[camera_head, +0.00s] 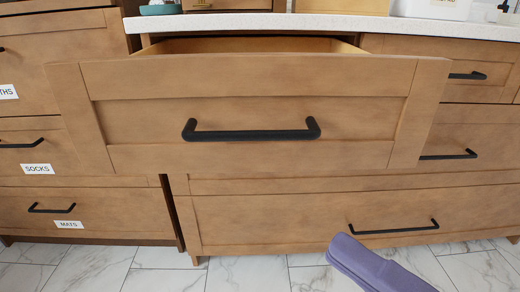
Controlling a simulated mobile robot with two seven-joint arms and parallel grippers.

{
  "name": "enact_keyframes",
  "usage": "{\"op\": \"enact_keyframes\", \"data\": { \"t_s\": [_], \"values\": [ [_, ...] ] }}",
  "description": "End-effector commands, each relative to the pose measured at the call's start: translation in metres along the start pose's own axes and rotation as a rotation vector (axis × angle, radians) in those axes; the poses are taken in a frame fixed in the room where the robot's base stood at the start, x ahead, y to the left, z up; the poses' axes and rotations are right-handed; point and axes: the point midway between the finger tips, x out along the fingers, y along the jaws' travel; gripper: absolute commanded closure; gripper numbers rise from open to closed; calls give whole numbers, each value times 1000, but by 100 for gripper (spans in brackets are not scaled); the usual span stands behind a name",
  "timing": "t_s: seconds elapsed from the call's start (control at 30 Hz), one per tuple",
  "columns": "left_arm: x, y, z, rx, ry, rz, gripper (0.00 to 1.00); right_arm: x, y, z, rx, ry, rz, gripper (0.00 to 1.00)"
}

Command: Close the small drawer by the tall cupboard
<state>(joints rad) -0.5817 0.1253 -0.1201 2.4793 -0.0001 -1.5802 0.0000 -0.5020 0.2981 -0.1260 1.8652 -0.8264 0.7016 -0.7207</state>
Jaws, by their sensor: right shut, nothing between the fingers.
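A wooden drawer (250,78) with a black bar handle (251,131) stands pulled out in the middle of the head view. Its front hides most of its inside; only a strip of the interior shows above the front edge. No tall cupboard can be made out, so I cannot tell whether this is the named small drawer. My right gripper (345,248), purple, is at the bottom right, below and apart from the open drawer's front. It is shut and empty. My left gripper is not in view.
A white countertop (270,24) runs above the open drawer. Closed drawers labelled SOCKS (30,157) and MATS (110,212) are at the left. A wide closed drawer (270,215) lies below. More drawer handles (448,156) show at the right. The marble-tiled floor (245,275) is clear.

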Motion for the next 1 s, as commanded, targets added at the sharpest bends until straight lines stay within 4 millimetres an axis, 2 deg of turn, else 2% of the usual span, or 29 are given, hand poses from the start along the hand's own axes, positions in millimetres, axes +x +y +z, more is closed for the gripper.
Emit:
{"op": "enact_keyframes", "data": {
  "t_s": [0.47, 0.7, 1.0],
  "values": [
    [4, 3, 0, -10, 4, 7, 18, 96, 3, 2, 1, -4, 6, 100],
    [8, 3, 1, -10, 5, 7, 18, 116, 1, 26, 1, -5, 2, 100],
    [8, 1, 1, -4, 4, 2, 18, 120, 2, 30, 4, -5, 0, 100]
  ]
}}
